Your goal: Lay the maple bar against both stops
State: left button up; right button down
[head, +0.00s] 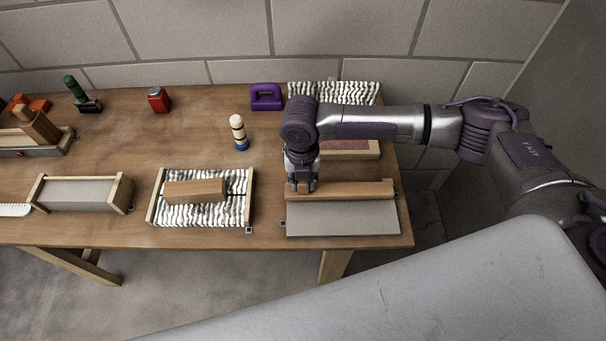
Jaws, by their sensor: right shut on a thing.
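A long tan wooden bar (350,190), which looks like the maple bar, lies across the back part of a grey board (342,218) at the right of the table. My right gripper (303,187) points down and is shut on the bar near its left end. The gripper hides part of that end. I cannot make out the two stops clearly, nor whether the bar touches them. My left gripper is not in view.
A tray with striped lining (240,213) holding a wooden block (195,190) stands left of the board. A grey-topped fixture (80,193) is farther left. A peg-like figure (238,132), purple object (266,97) and red object (159,99) stand behind. The table's middle is partly clear.

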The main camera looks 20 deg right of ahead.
jog(key=shift+f, duration=0.7)
jog(key=shift+f+b, duration=0.35)
jog(key=shift+f, duration=0.1)
jog(key=c, duration=0.8)
grip_release()
jog(key=shift+o, duration=0.2)
notch_tip(320, 180, up, 12)
jog(key=shift+a, duration=0.1)
